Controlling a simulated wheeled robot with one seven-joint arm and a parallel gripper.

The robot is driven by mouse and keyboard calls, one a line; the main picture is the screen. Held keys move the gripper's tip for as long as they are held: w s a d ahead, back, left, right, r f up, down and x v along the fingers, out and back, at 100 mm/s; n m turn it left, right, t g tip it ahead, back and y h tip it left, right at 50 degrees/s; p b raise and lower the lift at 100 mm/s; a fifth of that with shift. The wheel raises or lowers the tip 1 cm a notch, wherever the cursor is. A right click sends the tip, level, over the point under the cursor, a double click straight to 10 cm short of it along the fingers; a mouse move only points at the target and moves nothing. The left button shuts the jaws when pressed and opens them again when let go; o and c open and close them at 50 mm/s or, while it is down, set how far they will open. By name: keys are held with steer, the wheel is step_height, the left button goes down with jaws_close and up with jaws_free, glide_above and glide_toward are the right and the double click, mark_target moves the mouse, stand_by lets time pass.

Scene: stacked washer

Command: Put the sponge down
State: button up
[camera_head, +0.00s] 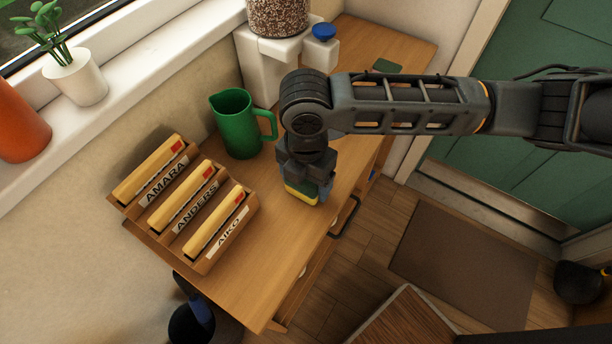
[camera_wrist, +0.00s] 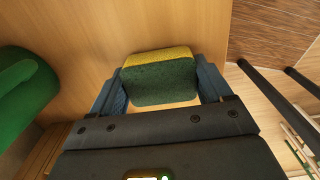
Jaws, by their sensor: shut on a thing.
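The sponge (camera_wrist: 162,82) is yellow with a dark green face. In the wrist view it sits between the two blue-grey fingers of my gripper (camera_wrist: 163,92), which is shut on it. In the head view the sponge (camera_head: 301,193) shows below my gripper (camera_head: 308,190), over the wooden counter (camera_head: 262,282) near its front edge. I cannot tell whether the sponge touches the counter top. My gripper points downward, and my arm reaches in from the right.
A green pitcher (camera_head: 237,124) stands left of my gripper. A wooden rack (camera_head: 206,262) with name-labelled slots is further left. A dispenser (camera_head: 262,66) stands at the back. A drawer handle (camera_head: 346,217) sticks out at the front. The counter's near left part is clear.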

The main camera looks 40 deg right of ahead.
steer(key=shift+f, duration=0.2)
steer(key=o, duration=1)
steer(key=shift+o, duration=0.2)
steer(key=shift+r, duration=0.1)
step_height(320, 180, up, 12)
